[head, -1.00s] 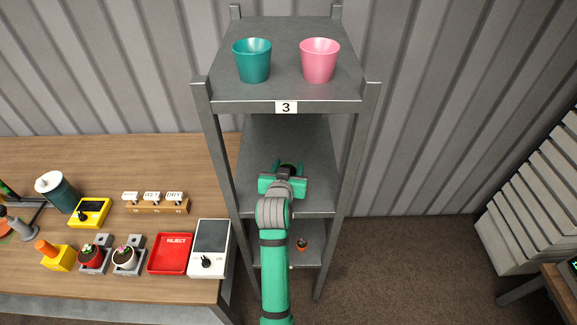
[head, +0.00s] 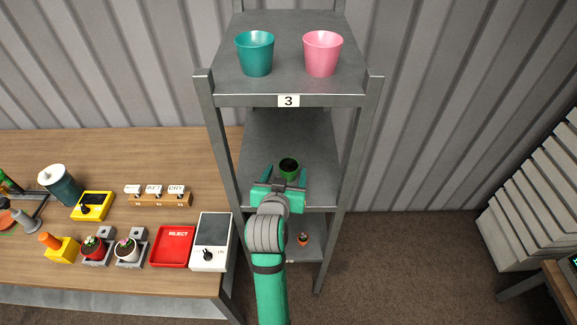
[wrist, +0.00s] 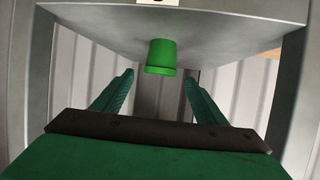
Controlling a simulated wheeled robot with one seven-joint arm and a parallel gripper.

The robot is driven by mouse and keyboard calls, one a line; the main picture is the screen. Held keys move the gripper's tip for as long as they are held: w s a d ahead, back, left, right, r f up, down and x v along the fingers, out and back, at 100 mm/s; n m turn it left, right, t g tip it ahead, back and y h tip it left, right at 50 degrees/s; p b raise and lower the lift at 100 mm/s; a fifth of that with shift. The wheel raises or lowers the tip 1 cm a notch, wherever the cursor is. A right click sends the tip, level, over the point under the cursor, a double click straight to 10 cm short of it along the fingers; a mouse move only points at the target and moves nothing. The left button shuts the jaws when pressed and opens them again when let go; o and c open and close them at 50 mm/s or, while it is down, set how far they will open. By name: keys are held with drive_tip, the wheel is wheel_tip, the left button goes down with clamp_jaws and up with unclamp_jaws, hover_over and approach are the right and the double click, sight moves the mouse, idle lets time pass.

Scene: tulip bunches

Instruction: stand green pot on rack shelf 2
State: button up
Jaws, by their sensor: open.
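The green pot (head: 289,169) with a dark inside stands upright on the rack's middle shelf (head: 285,140), below the top shelf labelled 3. My gripper (head: 284,178) is open and empty at the front of that shelf, on the near side of the pot. In the wrist view, which appears upside down, the green pot (wrist: 161,58) sits on the shelf surface (wrist: 225,30) beyond the spread fingers (wrist: 159,78), with clear gaps on both sides. The label on the shelf edge is cut off there.
A teal pot (head: 255,53) and a pink pot (head: 322,53) stand on the top shelf. A small potted plant (head: 303,239) is on the lowest shelf. Rack posts (head: 352,150) flank my arm. A wooden table (head: 100,160) with a red reject tray (head: 173,247) is left.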

drive_tip(key=shift+v, duration=1.35)
